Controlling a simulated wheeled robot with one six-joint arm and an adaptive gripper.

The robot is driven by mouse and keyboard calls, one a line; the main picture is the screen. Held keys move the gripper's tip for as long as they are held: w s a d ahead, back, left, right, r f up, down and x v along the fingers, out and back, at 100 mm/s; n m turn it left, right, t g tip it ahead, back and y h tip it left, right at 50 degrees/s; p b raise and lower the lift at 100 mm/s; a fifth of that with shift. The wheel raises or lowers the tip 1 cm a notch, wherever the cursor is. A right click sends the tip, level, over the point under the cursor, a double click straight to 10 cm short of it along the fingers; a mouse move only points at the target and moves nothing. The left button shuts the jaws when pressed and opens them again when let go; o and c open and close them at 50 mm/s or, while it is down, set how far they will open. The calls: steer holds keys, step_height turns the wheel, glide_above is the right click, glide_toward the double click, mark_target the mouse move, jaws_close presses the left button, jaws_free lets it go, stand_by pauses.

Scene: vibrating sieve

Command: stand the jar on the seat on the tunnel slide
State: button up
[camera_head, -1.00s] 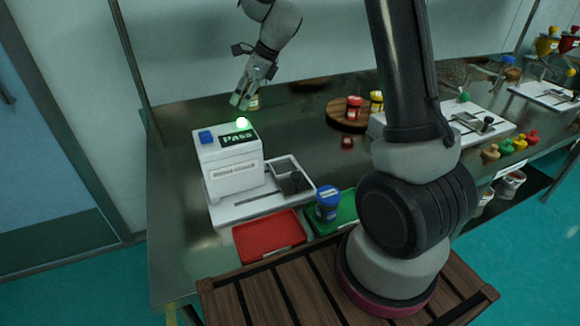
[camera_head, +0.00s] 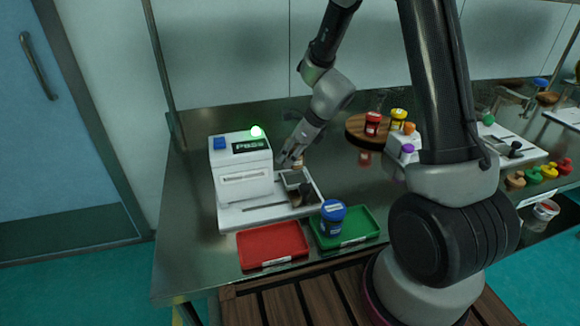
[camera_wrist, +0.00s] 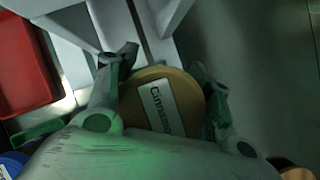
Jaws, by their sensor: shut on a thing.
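A jar with a gold-brown lid labelled "Cinnamon" (camera_wrist: 160,104) sits between my fingers in the wrist view. It is small and partly hidden in the head view (camera_head: 298,163). My gripper (camera_wrist: 166,88) is shut on this jar; in the head view (camera_head: 291,160) it is just right of the white machine body. The white machine (camera_head: 243,180) has a lit green lamp and a "Pass" display. Its slide, with a grey square seat (camera_head: 292,178) and a dark knob (camera_head: 305,192), lies on the base just below the jar. I cannot tell whether the jar touches the seat.
A red tray (camera_head: 272,247) and a green tray (camera_head: 362,226) lie in front of the machine. A blue-lidded jar (camera_head: 333,217) stands in the green tray. A round wooden turntable (camera_head: 360,130) with red and yellow jars is behind right. Bare table lies between it and the machine.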

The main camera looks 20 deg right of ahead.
steer(key=shift+f, duration=2.4)
steer(key=shift+f, duration=0.15)
steer(key=o, duration=1.1)
steer(key=shift+r, duration=0.4)
steer(key=s+d+r+n, duration=0.3)
steer(key=s+r+n, duration=0.15)
steer(key=r, duration=0.25)
steer(key=s+d+r+n+h, duration=0.1)
steer(key=s+d+r+n, duration=0.1)
steer(key=s+r+n, duration=0.45)
steer(key=s+d+r+n, duration=0.1)
steer(key=s+d+r, duration=0.2)
steer(key=r, duration=0.6)
steer(key=s+d+r+n+h, duration=0.1)
steer(key=s+d+r+n, duration=0.1)
steer(key=s+n, duration=0.2)
steer(key=s+d+r+n+h, duration=0.1)
steer(key=s+d+n, duration=0.2)
steer(key=s+n, duration=0.1)
steer(key=s+d+r+n+h, duration=0.2)
steer(key=s+n, duration=0.2)
steer(key=s, duration=0.1)
steer(key=shift+s+d+r+n+t, duration=0.25)
steer(key=shift+d+r+n+t, duration=0.05)
steer(key=shift+d+n+t, duration=0.1)
